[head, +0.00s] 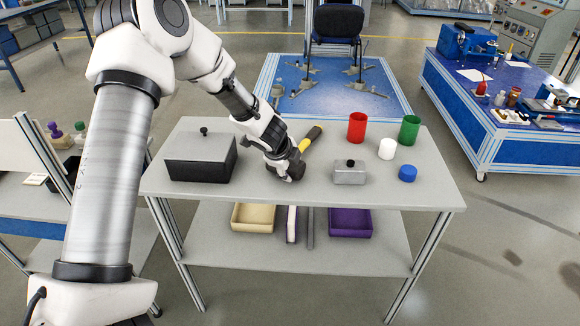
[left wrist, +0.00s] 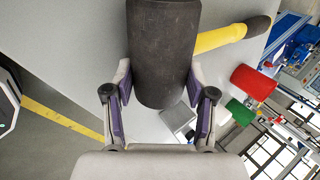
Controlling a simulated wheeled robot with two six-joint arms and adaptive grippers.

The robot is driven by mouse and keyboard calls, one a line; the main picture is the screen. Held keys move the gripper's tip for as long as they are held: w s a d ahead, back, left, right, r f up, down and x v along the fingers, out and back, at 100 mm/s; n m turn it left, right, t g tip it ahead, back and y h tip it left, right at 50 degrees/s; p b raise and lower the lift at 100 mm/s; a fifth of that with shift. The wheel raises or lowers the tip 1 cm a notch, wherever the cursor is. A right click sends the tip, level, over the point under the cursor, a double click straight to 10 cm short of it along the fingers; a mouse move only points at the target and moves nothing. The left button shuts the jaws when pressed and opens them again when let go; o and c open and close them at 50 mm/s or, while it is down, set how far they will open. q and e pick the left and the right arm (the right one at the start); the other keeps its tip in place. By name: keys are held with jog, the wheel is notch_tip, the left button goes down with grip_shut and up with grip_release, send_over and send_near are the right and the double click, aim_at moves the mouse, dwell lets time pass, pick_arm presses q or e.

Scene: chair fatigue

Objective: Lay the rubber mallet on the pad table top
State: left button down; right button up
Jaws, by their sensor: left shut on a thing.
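The rubber mallet has a black cylindrical head, a yellow handle (head: 305,145) and a dark grip end. My left gripper (head: 287,168) is shut on the mallet's black head, over the middle of the grey table top (head: 330,192). In the left wrist view the mallet head (left wrist: 163,50) sits between the two purple-padded fingers, and the yellow handle (left wrist: 220,38) runs off to the right. I cannot tell whether the mallet touches the table top. My right gripper is not in view.
A dark lidded box (head: 201,160) stands on the left of the table. A small metal box (head: 349,172), a red cup (head: 357,127), a green cup (head: 409,130), a white cylinder (head: 387,149) and a blue one (head: 407,173) stand on the right. The front strip is clear.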

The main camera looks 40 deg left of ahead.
pick_arm(q)
jog(key=shift+c, duration=1.8)
grip_release()
jog(key=shift+r, duration=0.2)
jog(key=p+v, duration=0.3)
jog(key=v, duration=0.9)
jog(key=s+d+f+n+g+h, duration=0.25)
jog(key=s+d+f+n, duration=0.25)
jog(key=s+d+f, duration=0.55)
jog(key=s+d+f+n+g+h, duration=0.25)
jog(key=s+d+f+n, duration=0.35)
jog(key=f, duration=0.7)
jog(key=s+a+f+n+y, duration=0.1)
jog(key=s+f+n+y, duration=0.1)
jog(key=s+f, duration=0.2)
jog(key=s+a+f+n+g+y, duration=0.1)
jog(key=s+f+n+y, duration=0.1)
jog(key=s, duration=0.6)
jog(key=shift+s+f+n+b, duration=0.15)
jog(key=shift+f+n+b, duration=0.15)
jog(key=shift+f+n, duration=0.55)
